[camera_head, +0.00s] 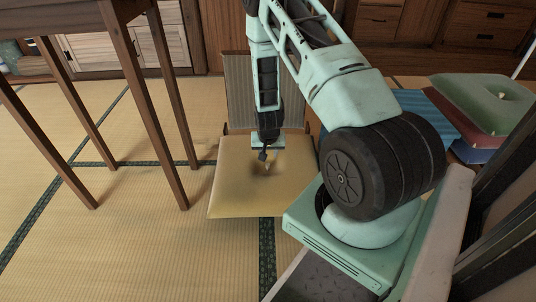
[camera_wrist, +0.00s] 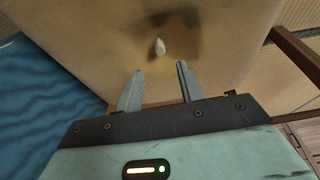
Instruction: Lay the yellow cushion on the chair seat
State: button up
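The yellow cushion (camera_head: 235,190) lies flat in front of the grey ribbed backrest of the low chair (camera_head: 252,85). It covers the place of the seat, so I cannot see the seat or how squarely the cushion sits on it. My gripper (camera_head: 267,158) points down over the middle of the cushion. In the wrist view the gripper (camera_wrist: 160,84) is open, its two fingers apart with nothing between them. The cushion (camera_wrist: 90,40) fills the view beyond the fingertips, with its pale centre tuft just past them.
A dark wooden table leg (camera_head: 165,110) stands left of the cushion. A blue striped cloth (camera_head: 418,103) and a stack of cushions with a green one on top (camera_head: 480,98) are at right. Wooden cabinets line the back. The tatami at front left is clear.

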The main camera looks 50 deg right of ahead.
jog(key=a+r+n+y, duration=0.2)
jog(key=a+r+n, duration=0.2)
jog(key=a+r, duration=0.9)
jog(key=a+r+n+y, duration=0.2)
jog(key=a+r+n, duration=0.2)
jog(key=a+r, duration=0.85)
jog(key=s+a+r+n+g, duration=0.1)
jog(key=s+a+r+n, duration=0.3)
jog(key=s+a, duration=0.4)
jog(key=s+a+r+n+g, duration=0.1)
jog(key=s+a+r+n, duration=0.3)
jog(key=s+a, duration=0.4)
jog(key=s+n+p, duration=0.1)
jog(key=s, duration=0.4)
jog(key=shift+s+a+r+n+h, duration=0.2)
jog(key=shift+a+n+h, duration=0.1)
jog(key=shift+h, duration=0.1)
notch_tip(320, 180, up, 45)
jog(key=p, duration=4.4)
jog(key=shift+p, duration=0.4)
